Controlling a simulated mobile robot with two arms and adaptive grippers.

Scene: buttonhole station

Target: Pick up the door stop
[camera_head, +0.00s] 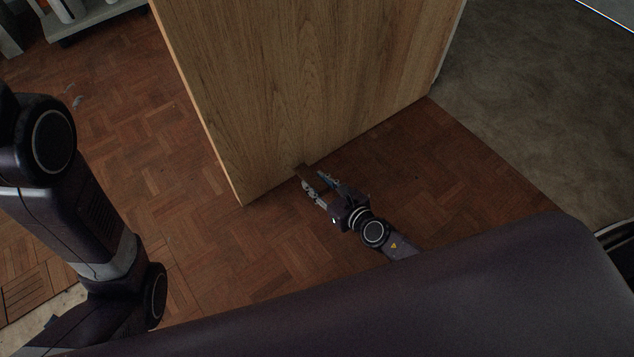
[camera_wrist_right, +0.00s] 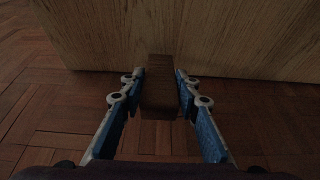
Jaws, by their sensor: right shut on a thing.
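The door stop (camera_wrist_right: 159,88) is a brown block at the foot of the wooden door. In the right wrist view it sits between the two blue-padded fingers of my right gripper (camera_wrist_right: 160,95), which is shut on it. In the head view my right gripper (camera_head: 313,183) reaches down to the floor at the door's lower edge, and a small part of the door stop (camera_head: 302,171) shows at its fingertips. The far end of the door stop is close to the door; I cannot tell whether it touches. My left arm is at the left, but its gripper is out of view.
The wooden door (camera_head: 300,80) stands upright just beyond the right gripper. Parquet floor (camera_head: 440,180) is clear around it. A grey carpet (camera_head: 520,100) lies at the right. A white shelf unit (camera_head: 100,15) stands at the upper left.

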